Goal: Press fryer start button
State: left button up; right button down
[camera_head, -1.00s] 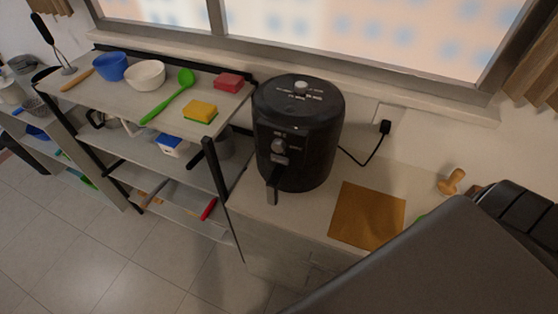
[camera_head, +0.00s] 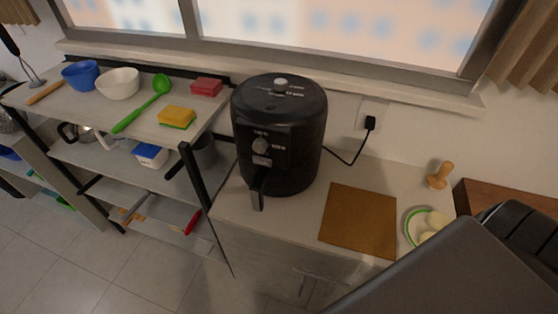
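The black air fryer (camera_head: 295,125) stands upright on the light counter. I cannot tell from the labels which one is the start button. Neither of my grippers shows. A large dark grey part, seemingly of my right arm, fills the lower right corner, apart from the fryer in the picture.
A brown board (camera_head: 359,221) lies right of the fryer, beside a green-rimmed plate (camera_head: 410,229) and a wooden stamp-like piece (camera_head: 440,175). A black cable runs to a wall plug (camera_head: 370,123). A shelf (camera_head: 75,106) with bowls and sponges stands left. The window wall is behind.

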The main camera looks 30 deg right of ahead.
aim_at(266, 162)
jog(key=z, duration=1.45)
jog(key=k, duration=1.05)
jog(key=u, duration=1.75)
